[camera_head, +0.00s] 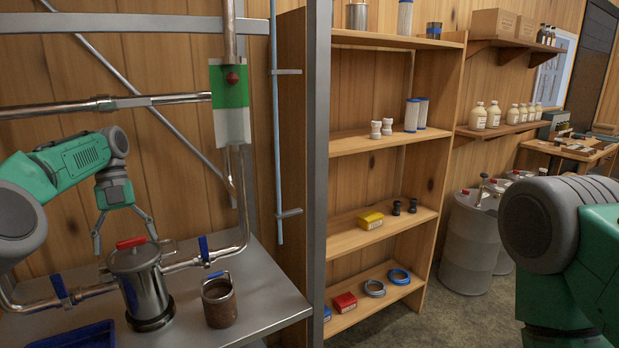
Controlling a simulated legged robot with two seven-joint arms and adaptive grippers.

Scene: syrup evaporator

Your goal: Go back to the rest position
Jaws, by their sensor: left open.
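My left gripper (123,236) hangs from the green left arm at the left of the head view. Its fingers are spread and empty, pointing down behind the steel canister with the red handle (139,285). I see no thing between the fingertips. My right arm fills the lower right corner as a green and grey link, and its gripper is out of the picture.
A metal bench (252,277) carries the canister, a brown rusty cup (219,302), pipes with blue valve levers and a blue tray (75,335). A wooden shelf (375,226) holds small parts. Steel drums (468,245) stand at right. A grey post (318,140) rises mid-view.

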